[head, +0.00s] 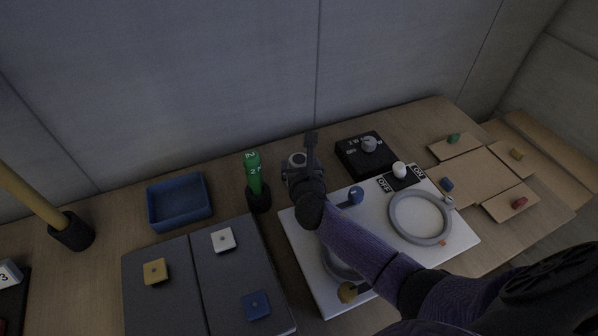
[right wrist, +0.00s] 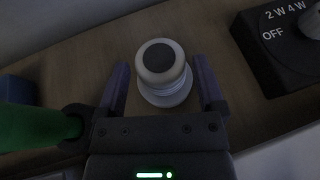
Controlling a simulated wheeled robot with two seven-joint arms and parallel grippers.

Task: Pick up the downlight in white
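The white downlight (right wrist: 162,72) is a round, stepped piece with a dark grey centre, standing on the wooden table in the right wrist view. In the head view only part of it (head: 296,159) shows, with my gripper covering the rest. My right gripper (right wrist: 163,82) is open, with one finger on each side of the downlight and a gap visible at both sides. In the head view my right gripper (head: 305,163) is at the back of the table. My left gripper is not in view.
A green-handled tool in a black holder (head: 258,196) stands close left of the gripper. A black switch box (head: 364,155) is close right. A white board with rings (head: 461,240) lies under my right arm. A blue tray (head: 179,203) and grey panels (head: 185,300) are left.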

